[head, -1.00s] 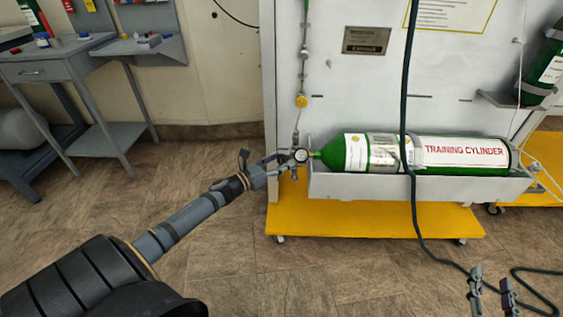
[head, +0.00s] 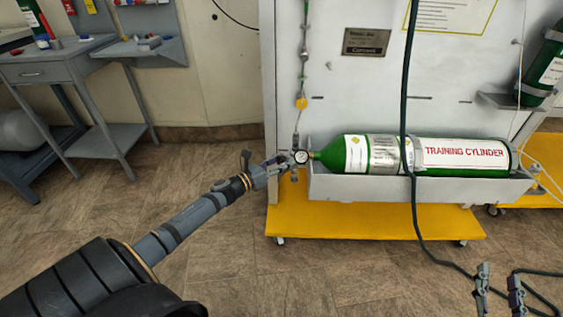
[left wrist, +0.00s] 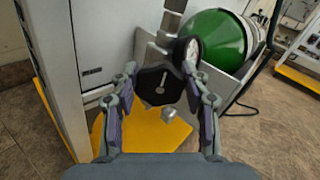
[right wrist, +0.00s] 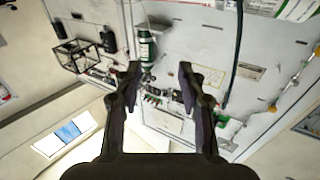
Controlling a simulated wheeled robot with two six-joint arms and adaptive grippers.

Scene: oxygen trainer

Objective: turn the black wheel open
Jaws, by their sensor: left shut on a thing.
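The black wheel (left wrist: 158,86) shows in the left wrist view as a dark, many-sided knob with a pale pointer mark on its face. It sits at the valve end of the green training cylinder (head: 465,154), beside a round gauge (head: 301,156). My left gripper (head: 278,164) is at the valve, and in the left wrist view its fingers (left wrist: 160,80) are closed on the wheel from both sides. In the head view the wheel is mostly hidden by the gripper. My right gripper (head: 498,292) is open and empty at the lower right, away from the cylinder.
The cylinder lies in a grey cradle (head: 420,188) on a panel with a yellow base (head: 370,220). A dark hose (head: 407,90) hangs in front of it down to the floor. A grey workbench (head: 60,66) stands at left. The floor between is clear.

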